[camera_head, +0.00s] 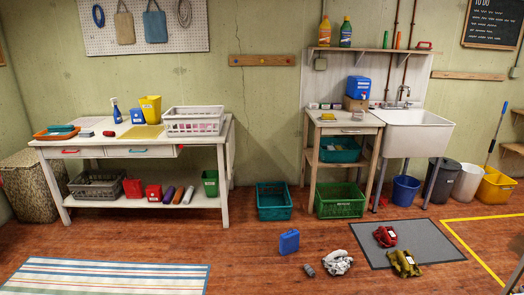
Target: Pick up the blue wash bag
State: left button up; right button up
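A small upright blue bag (289,242), which looks like the blue wash bag, stands on the wooden floor in front of the lower middle of the view. It has a boxy shape and a small handle or top loop. It stands apart from the small dark grey object (309,270) and the crumpled grey-and-white cloth (338,262) to its right. Nothing covers it. Neither of my grippers shows in the head view.
A grey mat (430,240) bears red (385,236) and olive (404,263) bundles. A striped rug (105,275) lies at left. Teal (274,211) and green (340,207) crates stand behind the bag. A white table (100,151) and sink (413,135) line the wall. Floor left of the bag is clear.

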aim_at(289, 241)
jog(key=i+j, duration=0.1)
jog(key=i, duration=2.25)
